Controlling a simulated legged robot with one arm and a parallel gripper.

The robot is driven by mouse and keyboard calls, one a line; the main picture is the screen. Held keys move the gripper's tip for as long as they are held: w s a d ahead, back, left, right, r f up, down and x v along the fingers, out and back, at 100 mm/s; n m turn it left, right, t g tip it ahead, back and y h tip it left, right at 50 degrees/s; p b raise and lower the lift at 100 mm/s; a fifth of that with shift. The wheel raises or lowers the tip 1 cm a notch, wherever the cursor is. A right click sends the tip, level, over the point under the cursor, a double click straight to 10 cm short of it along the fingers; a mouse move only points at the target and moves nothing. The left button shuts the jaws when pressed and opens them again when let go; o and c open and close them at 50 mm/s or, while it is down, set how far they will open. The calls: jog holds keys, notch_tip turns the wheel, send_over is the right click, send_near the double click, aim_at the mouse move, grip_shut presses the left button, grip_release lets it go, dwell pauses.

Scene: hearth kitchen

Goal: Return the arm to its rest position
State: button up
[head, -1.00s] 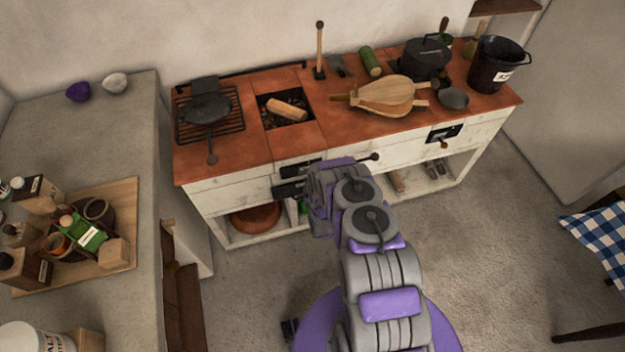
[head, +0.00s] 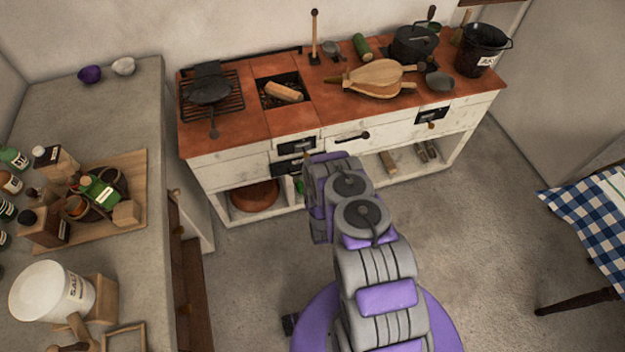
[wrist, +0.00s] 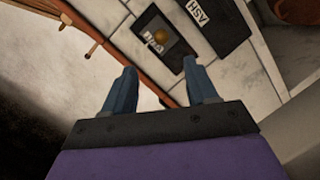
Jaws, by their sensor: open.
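My arm (head: 372,262) is grey and purple and reaches forward from my body toward the white stove front in the head view. Its outer links are bent, and its end is just before the stove; the fingers are hidden there. In the wrist view my gripper (wrist: 163,90) has two blue-grey fingers spread apart with nothing between them. Beyond them are a small dark door with a brass knob (wrist: 160,37) and a dark panel labelled ASH (wrist: 210,22).
The stove's red-brown top (head: 230,133) carries a pan, bellows (head: 372,78), a pot and a black bucket (head: 482,50). A grey counter (head: 130,95) with bottles and a white tub (head: 50,290) stands left. A table with checked cloth (head: 595,215) is right. Floor between is clear.

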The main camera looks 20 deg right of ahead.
jog(key=shift+s, duration=0.6)
jog(key=w+a+r+m+g+y, duration=0.1)
jog(key=w+r+m+g, duration=0.35)
jog(key=r, duration=1.05)
jog(key=s+a+r+g, duration=0.1)
jog(key=s+r+g, duration=0.15)
jog(key=r, duration=0.45)
jog(key=s+a+r+g, duration=0.1)
jog(key=s+r+g, duration=0.15)
jog(key=r, duration=0.55)
jog(key=s+a+r+m+g, duration=0.1)
jog(key=s+r, duration=0.5)
jog(key=s, duration=0.8)
jog(key=s+a+r+m+g, duration=0.1)
jog(key=s+r+g, duration=0.3)
jog(key=s, duration=1)
jog(key=s+a+r+m+g+y, duration=0.1)
jog(key=s+r+m+g, duration=0.1)
jog(key=s+r, duration=0.8)
jog(key=s+m, duration=0.1)
jog(key=s, duration=0.3)
jog(key=shift+s+g, duration=0.25)
jog(key=shift+g, duration=0.1)
